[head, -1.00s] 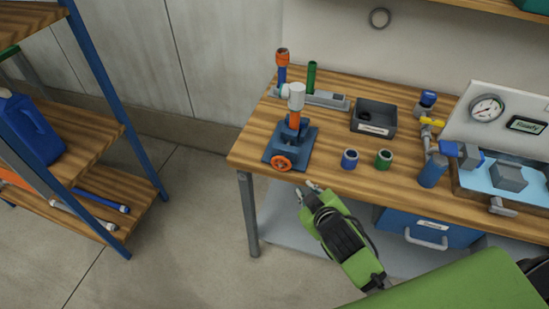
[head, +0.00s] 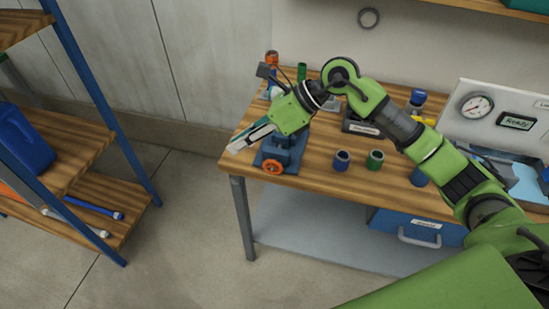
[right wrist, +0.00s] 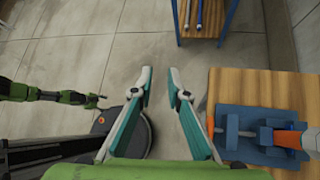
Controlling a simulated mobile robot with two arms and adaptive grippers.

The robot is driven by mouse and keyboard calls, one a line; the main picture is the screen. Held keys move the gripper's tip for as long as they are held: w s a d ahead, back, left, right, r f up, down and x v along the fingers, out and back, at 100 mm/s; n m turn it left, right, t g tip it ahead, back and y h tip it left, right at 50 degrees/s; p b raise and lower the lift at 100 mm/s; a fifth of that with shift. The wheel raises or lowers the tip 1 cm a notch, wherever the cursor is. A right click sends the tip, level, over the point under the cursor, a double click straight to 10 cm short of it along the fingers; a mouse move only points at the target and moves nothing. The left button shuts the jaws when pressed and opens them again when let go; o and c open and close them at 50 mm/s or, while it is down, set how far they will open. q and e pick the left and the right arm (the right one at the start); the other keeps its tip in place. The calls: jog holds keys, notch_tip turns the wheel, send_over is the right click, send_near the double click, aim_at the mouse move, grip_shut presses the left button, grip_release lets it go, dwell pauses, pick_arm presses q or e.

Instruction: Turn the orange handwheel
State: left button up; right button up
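The orange handwheel (head: 273,167) sits on the front of a blue vise (head: 285,152) near the table's left front corner. In the right wrist view, an orange strip (right wrist: 210,124) that looks like its edge shows beside the right finger, partly hidden. The vise (right wrist: 240,122) is there too, with an orange piece (right wrist: 290,138) in it. My right gripper (head: 236,145) is above and left of the handwheel in the head view, hiding the vise's upper part. Its fingers (right wrist: 159,72) are apart and empty. My left arm's end (right wrist: 97,100) shows small at left in the right wrist view; its fingers are unclear.
The wooden table (head: 320,175) holds a blue ring (head: 342,160), a green ring (head: 375,159) and a gauge panel (head: 500,110). A shelf (head: 75,170) with a blue canister (head: 22,140) stands at left. Open floor (head: 190,215) lies between shelf and table.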

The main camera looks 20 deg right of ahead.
aim_at(274, 160)
jog(key=w+d+f+h, duration=0.2)
jog(key=d+h, duration=0.4)
jog(key=d, duration=0.8)
jog(key=p+x, duration=0.1)
jog(key=x, duration=0.3)
jog(key=p+x, duration=0.1)
jog(key=x, duration=0.3)
jog(key=p+x, duration=0.1)
jog(key=x, duration=0.3)
jog(key=shift+s+a+r+p, duration=0.1)
jog(key=shift+s+a+p, duration=0.1)
jog(key=shift+a+p, duration=0.15)
jog(key=shift+w+a+f, duration=0.1)
jog(key=shift+w+f, duration=0.05)
jog(key=shift+f, duration=0.5)
grip_shut()
